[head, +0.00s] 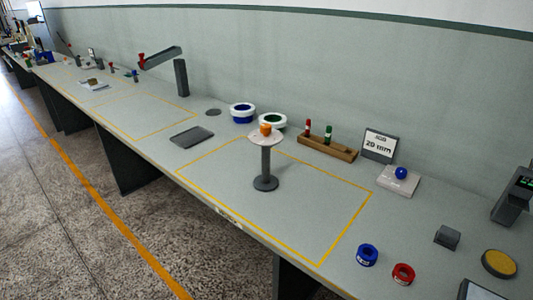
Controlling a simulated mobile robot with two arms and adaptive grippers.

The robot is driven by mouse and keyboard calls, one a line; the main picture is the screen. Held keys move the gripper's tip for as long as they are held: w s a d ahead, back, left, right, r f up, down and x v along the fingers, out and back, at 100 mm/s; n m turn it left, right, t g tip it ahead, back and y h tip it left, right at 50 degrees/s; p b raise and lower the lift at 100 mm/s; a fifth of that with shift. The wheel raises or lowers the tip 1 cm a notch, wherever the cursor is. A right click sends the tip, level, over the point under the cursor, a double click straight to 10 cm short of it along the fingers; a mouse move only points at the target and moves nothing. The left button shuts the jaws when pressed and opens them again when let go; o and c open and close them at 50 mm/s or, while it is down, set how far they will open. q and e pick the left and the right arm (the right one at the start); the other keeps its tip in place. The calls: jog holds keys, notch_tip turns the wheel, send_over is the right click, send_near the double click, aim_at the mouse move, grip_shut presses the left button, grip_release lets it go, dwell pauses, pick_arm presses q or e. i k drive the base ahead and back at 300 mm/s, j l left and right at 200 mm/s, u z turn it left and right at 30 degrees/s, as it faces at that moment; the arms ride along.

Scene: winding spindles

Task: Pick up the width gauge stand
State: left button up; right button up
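No object is plainly marked as the width gauge stand. A dark panel with a white card reading "20 mm" (379,145) stands upright at the back, against the wall side of the bench. A dark pedestal (266,170) with a round base stands upright inside the yellow outline; a pale disc (275,138) and an orange piece (265,129) are on its top. I cannot tell which of these, if either, is the gauge stand. Neither of my grippers is in view.
On the bench (225,225), a pale block with a blue ball (401,173) is beside the card. A wooden rack (326,148) holds red and green pieces. Blue (367,255) and red (403,274) rings lie near the front right. Bench room around the pedestal is clear.

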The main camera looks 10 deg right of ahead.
aim_at(265, 182)
jog(key=i+j+z, duration=0.1)
jog(key=z, duration=0.35)
jog(key=i+j+z, duration=0.15)
jog(key=z, duration=0.3)
jog(key=i+j+z, duration=0.1)
jog(key=j+z, duration=0.15)
jog(key=z, duration=0.2)
